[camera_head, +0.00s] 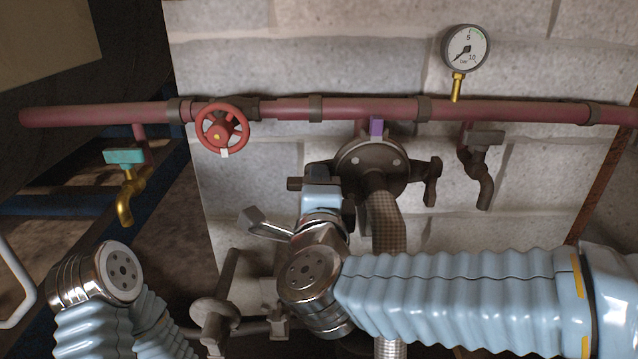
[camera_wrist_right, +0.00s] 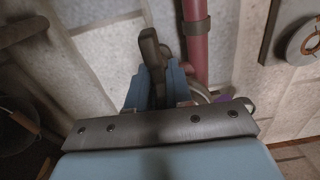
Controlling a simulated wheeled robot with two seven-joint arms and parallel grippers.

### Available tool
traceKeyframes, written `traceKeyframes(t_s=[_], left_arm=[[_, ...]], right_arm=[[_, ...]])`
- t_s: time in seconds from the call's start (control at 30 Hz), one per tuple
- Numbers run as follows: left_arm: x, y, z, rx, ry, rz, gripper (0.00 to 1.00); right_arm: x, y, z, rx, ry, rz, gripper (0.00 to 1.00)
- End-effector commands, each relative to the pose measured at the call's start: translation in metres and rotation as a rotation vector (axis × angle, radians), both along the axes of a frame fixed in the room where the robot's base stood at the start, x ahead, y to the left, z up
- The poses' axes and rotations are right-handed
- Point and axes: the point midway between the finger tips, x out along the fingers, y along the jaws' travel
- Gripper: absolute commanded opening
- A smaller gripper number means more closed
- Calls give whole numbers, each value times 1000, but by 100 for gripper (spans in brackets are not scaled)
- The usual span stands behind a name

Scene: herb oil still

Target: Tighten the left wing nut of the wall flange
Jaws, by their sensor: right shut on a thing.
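The wall flange (camera_head: 355,158) is a dark round plate below the red pipe, with a braided hose (camera_head: 392,232) hanging from its middle. Its right wing nut (camera_head: 432,182) shows clear of any gripper. My right gripper (camera_head: 320,178) is at the flange's left side and mostly covers the left wing nut, of which a dark end (camera_head: 295,184) shows. In the right wrist view, the right gripper (camera_wrist_right: 154,88) is shut on the dark left wing nut (camera_wrist_right: 150,48), one wing standing out between the blue fingers. Part of my left arm shows at lower left, but its gripper does not.
The red pipe (camera_head: 285,108) runs across the wall above, with a red handwheel (camera_head: 222,130), a gauge (camera_head: 465,48) and a purple tag (camera_head: 376,127). A teal-handled brass tap (camera_head: 125,185) is at left, a dark tap (camera_head: 480,165) at right. Dark pipework (camera_head: 215,310) lies below.

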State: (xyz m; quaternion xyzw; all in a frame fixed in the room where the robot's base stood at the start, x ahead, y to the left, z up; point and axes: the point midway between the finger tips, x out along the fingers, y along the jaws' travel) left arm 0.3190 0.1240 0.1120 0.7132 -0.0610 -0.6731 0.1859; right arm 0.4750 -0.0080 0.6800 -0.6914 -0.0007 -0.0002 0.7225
Motion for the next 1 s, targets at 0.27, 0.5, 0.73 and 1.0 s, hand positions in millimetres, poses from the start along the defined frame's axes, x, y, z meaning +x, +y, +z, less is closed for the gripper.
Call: traceKeyframes(t_s=[0.27,0.5,0.73,1.0], left_arm=[[0,0,0,0,0,0,52],[0,0,0,0,0,0,52],[0,0,2,0,0,0,52],[0,0,9,0,2,-1,52]], right_arm=[[0,0,-2,0,4,-1,38],[0,0,-1,0,2,-1,40],[-18,0,1,0,0,1,40],[-84,0,1,-1,-1,4,40]])
